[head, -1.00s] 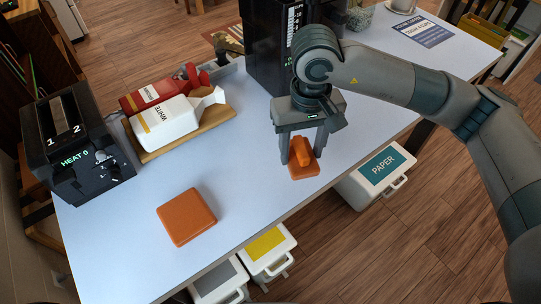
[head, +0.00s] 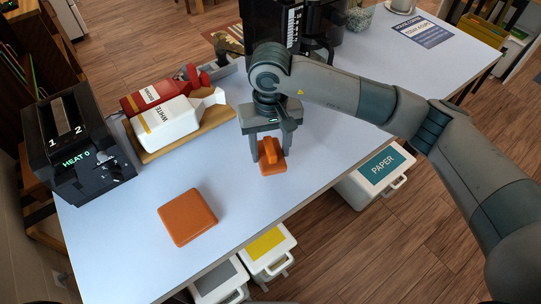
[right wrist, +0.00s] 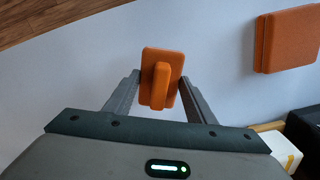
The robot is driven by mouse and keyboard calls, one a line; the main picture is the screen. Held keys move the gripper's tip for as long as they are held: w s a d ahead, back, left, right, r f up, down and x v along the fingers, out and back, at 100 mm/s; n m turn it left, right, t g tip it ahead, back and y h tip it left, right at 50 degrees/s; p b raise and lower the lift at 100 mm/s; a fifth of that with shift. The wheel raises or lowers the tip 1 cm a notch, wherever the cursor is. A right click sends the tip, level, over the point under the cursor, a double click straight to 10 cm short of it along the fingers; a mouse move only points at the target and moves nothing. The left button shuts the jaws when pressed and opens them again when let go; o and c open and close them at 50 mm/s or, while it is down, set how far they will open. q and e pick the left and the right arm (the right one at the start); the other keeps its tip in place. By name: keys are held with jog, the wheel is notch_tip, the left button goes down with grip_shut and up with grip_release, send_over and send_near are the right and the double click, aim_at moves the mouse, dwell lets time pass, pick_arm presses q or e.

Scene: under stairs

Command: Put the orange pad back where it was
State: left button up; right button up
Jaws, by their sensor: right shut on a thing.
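A small orange pad with a raised bar grip (head: 272,168) is in my right gripper (head: 270,152), over the middle of the pale table. In the right wrist view the pad (right wrist: 151,59) sits between the fingertips. I cannot tell if its base touches the table. A larger square orange block (head: 187,217) with rounded corners lies flat on the table, left and nearer; it also shows in the right wrist view (right wrist: 291,38). My left gripper is not in view.
A black toaster (head: 75,145) stands at the left. A wooden board (head: 205,131) holds a white carton (head: 166,124) and a red carton (head: 152,95). A black machine (head: 268,25) stands behind my gripper. The table between the pad and the orange block is clear.

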jog(key=shift+f, duration=1.7)
jog(key=shift+f, duration=0.1)
jog(key=o, duration=1.1)
